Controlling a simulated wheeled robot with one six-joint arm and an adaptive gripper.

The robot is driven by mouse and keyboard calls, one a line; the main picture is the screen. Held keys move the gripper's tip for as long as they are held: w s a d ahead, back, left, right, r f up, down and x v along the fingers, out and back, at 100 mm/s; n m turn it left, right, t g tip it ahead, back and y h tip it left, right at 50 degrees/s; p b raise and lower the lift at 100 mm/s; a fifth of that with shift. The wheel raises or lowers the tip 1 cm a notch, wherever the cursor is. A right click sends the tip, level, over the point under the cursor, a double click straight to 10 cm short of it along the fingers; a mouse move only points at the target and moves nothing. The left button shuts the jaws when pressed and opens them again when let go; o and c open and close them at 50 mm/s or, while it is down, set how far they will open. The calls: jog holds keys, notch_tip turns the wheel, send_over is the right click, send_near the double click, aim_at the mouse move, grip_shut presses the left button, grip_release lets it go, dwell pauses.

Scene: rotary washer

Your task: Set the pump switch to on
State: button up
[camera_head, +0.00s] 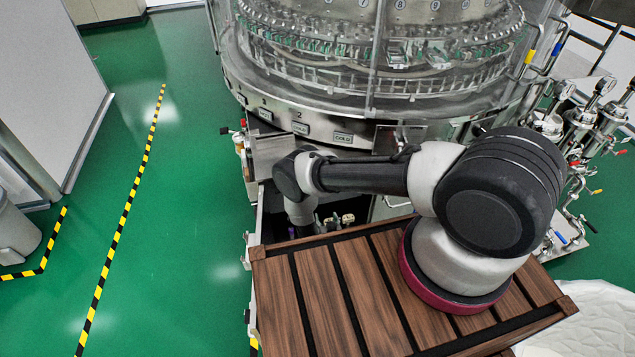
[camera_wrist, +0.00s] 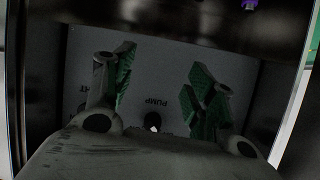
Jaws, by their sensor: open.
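In the wrist view my gripper (camera_wrist: 163,72) is open, its two green-padded fingers spread apart in front of a grey control panel (camera_wrist: 165,65). The word PUMP shows upside down on the panel between the fingers. A small dark knob with a white mark (camera_wrist: 153,122), probably the pump switch, sits by this label, low between the fingers. Its setting is hard to read, and nothing is held. I cannot tell whether a finger touches the panel. In the head view the gripper and the switch are hidden below my arm.
Dark walls flank the panel in the wrist view, leaving a tight recess. In the head view the rotary washer (camera_head: 375,95) stands behind my arm. A slatted wooden top (camera_head: 330,290) lies in front. Valves and pipes (camera_head: 570,160) stand at right; green floor (camera_head: 190,220) is clear at left.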

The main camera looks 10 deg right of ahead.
jog(key=w+r+m+t, duration=0.1)
jog(key=w+r+t, duration=0.35)
jog(key=r, duration=0.55)
jog(key=w, duration=0.6)
jog(key=shift+w, duration=0.35)
jog(key=shift+a+f+t, duration=0.1)
jog(key=shift+t, duration=0.15)
jog(key=c, duration=1.1)
